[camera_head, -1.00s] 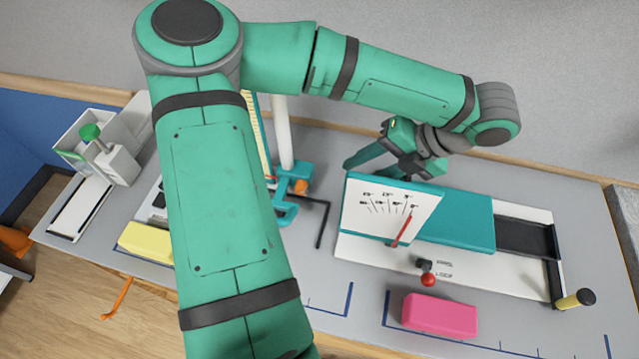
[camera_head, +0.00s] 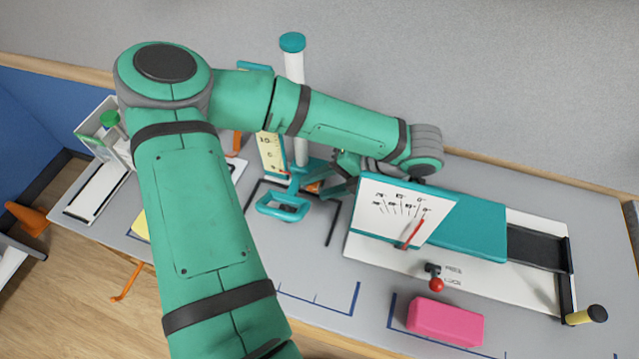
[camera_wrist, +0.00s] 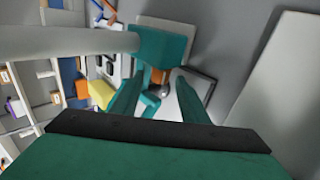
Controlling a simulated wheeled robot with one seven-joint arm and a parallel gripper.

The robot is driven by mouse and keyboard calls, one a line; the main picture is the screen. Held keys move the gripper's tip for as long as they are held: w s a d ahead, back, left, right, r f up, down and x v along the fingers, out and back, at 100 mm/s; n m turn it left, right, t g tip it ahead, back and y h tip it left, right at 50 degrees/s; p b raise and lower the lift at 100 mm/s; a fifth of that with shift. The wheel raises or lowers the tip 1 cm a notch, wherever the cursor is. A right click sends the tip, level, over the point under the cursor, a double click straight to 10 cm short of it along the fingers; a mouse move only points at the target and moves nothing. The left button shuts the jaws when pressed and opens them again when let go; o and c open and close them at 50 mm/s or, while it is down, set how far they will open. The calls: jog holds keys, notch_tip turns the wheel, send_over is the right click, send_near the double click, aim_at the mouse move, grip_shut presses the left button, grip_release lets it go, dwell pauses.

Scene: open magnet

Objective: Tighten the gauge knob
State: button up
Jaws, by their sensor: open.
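The height gauge has a white post (camera_head: 297,100) with a teal cap, a yellow scale (camera_head: 271,155) and a teal carriage low on it. A small orange knob (camera_head: 314,187) shows at the carriage's right side, partly covered by my gripper. My gripper (camera_head: 328,180) is open, just right of the post, with its fingers pointing left towards the knob. In the wrist view the orange knob (camera_wrist: 157,76) appears between the two teal fingertips, in front of the teal carriage block (camera_wrist: 162,45). I cannot tell whether the fingers touch the knob.
A white dial panel (camera_head: 400,208) on a teal box stands close to the right of my gripper. A teal ring-shaped part (camera_head: 283,207) lies left of it. A pink block (camera_head: 446,322) and a red-tipped lever (camera_head: 436,283) are at the front.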

jog(key=shift+w+a+f, duration=0.15)
jog(key=shift+w, duration=0.05)
jog(key=shift+c, duration=0.2)
